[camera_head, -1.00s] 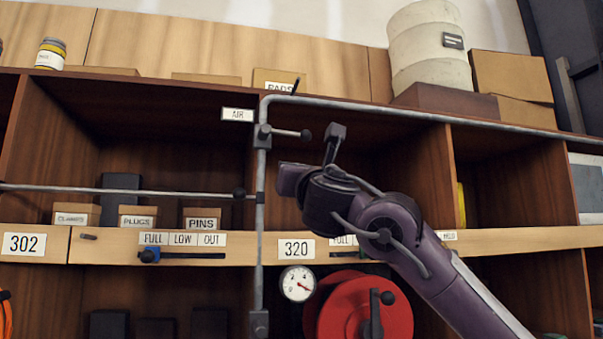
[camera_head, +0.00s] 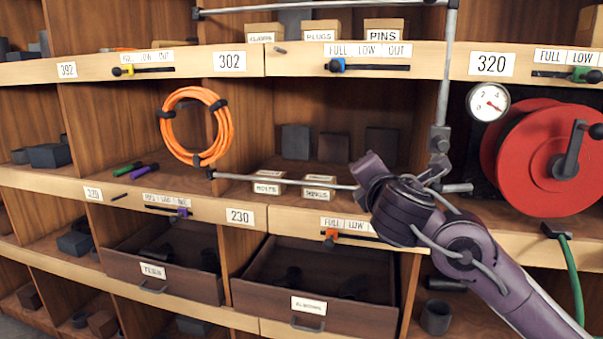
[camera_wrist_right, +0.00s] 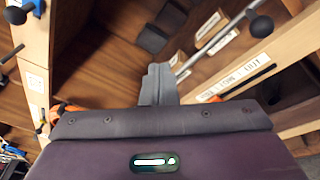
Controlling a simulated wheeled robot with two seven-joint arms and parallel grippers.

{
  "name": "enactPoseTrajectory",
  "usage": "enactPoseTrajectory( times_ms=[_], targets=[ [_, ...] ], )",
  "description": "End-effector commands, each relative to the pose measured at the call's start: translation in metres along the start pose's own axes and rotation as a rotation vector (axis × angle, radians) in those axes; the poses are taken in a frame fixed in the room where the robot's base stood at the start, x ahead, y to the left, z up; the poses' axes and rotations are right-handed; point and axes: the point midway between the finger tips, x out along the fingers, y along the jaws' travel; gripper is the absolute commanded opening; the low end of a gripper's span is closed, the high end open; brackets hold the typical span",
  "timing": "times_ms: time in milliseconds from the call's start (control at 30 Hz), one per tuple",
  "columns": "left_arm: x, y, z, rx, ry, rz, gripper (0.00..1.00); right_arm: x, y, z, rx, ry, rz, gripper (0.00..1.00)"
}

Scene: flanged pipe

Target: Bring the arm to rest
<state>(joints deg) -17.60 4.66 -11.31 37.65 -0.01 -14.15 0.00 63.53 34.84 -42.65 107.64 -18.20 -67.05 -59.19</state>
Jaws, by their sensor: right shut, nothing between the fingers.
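My right arm comes in from the lower right in the head view. Its gripper (camera_head: 366,172) is in front of the shelving, beside the lower end of the vertical pipe (camera_head: 443,95). In the right wrist view the gripper's fingers (camera_wrist_right: 159,84) are together, with nothing seen between them. A thin horizontal rod (camera_head: 285,181) ends behind or beside the gripper in the head view; I cannot tell if they touch. My left gripper is in neither view.
A pressure gauge (camera_head: 488,102) and a red hose reel (camera_head: 548,158) are right of the gripper. An orange hose coil (camera_head: 170,125) hangs at left. Shelf edges carry sliders and number labels.

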Motion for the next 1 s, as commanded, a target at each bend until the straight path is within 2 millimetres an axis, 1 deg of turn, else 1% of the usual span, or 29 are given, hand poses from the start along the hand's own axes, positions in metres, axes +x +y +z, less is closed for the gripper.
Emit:
enactPoseTrajectory(
  times_ms=[33, 67, 100, 167, 200, 267, 300, 367, 400, 467, 500, 567, 600, 667, 700, 800, 900, 1000],
  targets=[
    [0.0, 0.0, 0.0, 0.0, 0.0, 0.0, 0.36, -0.004, -0.022, -0.03, 0.093, 0.052, -0.037, 0.0],
    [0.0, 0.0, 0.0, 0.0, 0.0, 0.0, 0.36, -0.008, -0.032, -0.043, 0.152, 0.074, -0.059, 0.0],
    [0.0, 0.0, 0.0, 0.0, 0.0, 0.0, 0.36, -0.014, -0.048, -0.061, 0.231, 0.102, -0.092, 0.0],
    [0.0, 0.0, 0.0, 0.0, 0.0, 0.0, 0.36, -0.023, -0.07, -0.085, 0.353, 0.136, -0.149, 0.0],
    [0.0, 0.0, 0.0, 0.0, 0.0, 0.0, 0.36, -0.031, -0.086, -0.099, 0.433, 0.156, -0.19, 0.0],
    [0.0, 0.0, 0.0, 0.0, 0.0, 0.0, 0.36, -0.043, -0.109, -0.119, 0.557, 0.177, -0.257, 0.0],
    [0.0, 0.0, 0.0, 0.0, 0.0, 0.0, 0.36, -0.052, -0.125, -0.131, 0.638, 0.186, -0.306, 0.0],
    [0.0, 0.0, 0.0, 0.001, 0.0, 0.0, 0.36, -0.067, -0.149, -0.148, 0.761, 0.191, -0.384, 0.0],
    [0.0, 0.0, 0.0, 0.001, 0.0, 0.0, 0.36, -0.078, -0.165, -0.158, 0.842, 0.19, -0.439, 0.0],
    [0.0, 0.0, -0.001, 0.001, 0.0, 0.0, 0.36, -0.095, -0.189, -0.172, 0.963, 0.177, -0.526, 0.0],
    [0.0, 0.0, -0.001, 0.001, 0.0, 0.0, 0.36, -0.107, -0.206, -0.18, 1.04, 0.163, -0.585, 0.0],
    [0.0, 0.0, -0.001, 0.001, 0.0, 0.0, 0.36, -0.127, -0.23, -0.19, 1.157, 0.131, -0.677, 0.0],
    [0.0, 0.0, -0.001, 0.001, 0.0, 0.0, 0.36, -0.141, -0.247, -0.196, 1.23, 0.102, -0.742, 0.0],
    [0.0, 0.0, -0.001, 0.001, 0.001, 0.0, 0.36, -0.162, -0.27, -0.204, 1.336, 0.05, -0.834, 0.0],
    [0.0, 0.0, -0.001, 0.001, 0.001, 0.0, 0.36, -0.176, -0.284, -0.208, 1.397, 0.012, -0.892, 0.0],
    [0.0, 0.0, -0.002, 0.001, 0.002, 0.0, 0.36, -0.207, -0.312, -0.214, 1.517, -0.082, -1.008, 0.0],
    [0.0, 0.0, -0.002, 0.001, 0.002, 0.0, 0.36, -0.233, -0.334, -0.217, 1.603, -0.171, -1.1, 0.0],
    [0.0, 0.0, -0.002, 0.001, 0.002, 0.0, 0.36, -0.256, -0.352, -0.219, 1.67, -0.257, -1.175, 0.0]
  ],
)
